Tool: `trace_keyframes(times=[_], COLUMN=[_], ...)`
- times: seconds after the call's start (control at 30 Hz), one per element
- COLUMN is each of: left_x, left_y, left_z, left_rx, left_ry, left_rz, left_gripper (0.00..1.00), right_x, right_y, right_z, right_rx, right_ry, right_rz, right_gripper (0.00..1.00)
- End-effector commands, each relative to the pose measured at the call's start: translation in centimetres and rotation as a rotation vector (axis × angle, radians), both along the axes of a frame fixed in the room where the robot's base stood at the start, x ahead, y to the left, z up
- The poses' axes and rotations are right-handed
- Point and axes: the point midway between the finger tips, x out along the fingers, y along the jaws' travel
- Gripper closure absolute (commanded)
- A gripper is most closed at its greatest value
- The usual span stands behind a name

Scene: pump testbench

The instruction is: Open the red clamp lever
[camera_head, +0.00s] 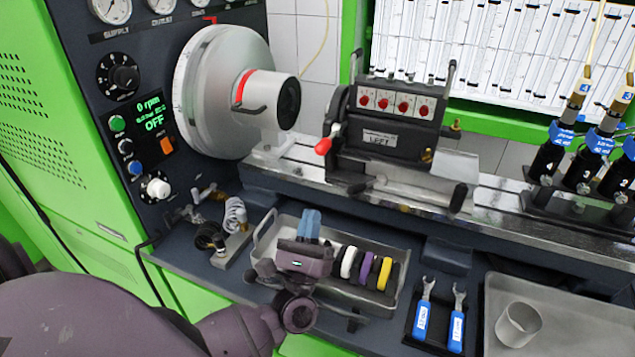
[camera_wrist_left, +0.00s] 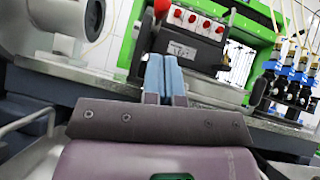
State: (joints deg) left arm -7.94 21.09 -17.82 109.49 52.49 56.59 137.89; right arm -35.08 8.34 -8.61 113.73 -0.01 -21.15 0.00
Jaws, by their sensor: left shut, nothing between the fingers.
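The red clamp lever (camera_head: 323,146) has a red knob and sticks out at the left end of a dark pump block (camera_head: 388,135) on the rail. In the left wrist view its red knob (camera_wrist_left: 161,7) shows at the top edge, above and behind my fingertips, on the left side of the block (camera_wrist_left: 178,50). My left gripper (camera_head: 309,223) is shut and empty, its blue fingers together. It is over the tray, in front of the rail and apart from the lever. The closed fingers (camera_wrist_left: 165,78) point toward the block in the wrist view. My right gripper is not in view.
A metal tray (camera_head: 262,240) with white, purple and yellow rings lies below my left gripper. A large round housing (camera_head: 215,90) stands left of the block. Two blue-handled wrenches (camera_head: 440,322) and a cup (camera_head: 518,325) are at front right. Bottles (camera_head: 585,160) stand at right.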

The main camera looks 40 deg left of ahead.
Motion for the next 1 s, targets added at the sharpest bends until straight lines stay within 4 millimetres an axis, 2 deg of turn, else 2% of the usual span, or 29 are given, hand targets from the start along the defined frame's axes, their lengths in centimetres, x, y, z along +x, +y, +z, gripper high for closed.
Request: trace_keyframes(times=[0.57,0.77,1.0], left_x=[5.4,6.3,6.5], left_y=[2.2,2.6,2.7], left_z=[5.9,6.7,6.8], left_rx=[0.001,0.0,0.001], left_ry=[-0.003,-0.001,0.0], left_rz=[0.0,0.0,0.001], left_gripper=[1.0,1.0,1.0], right_x=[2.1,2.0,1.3], right_y=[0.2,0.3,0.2], right_z=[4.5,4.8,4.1], right_rx=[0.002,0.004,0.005], right_ry=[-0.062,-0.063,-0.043], right_rz=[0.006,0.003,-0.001], right_gripper=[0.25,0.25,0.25])
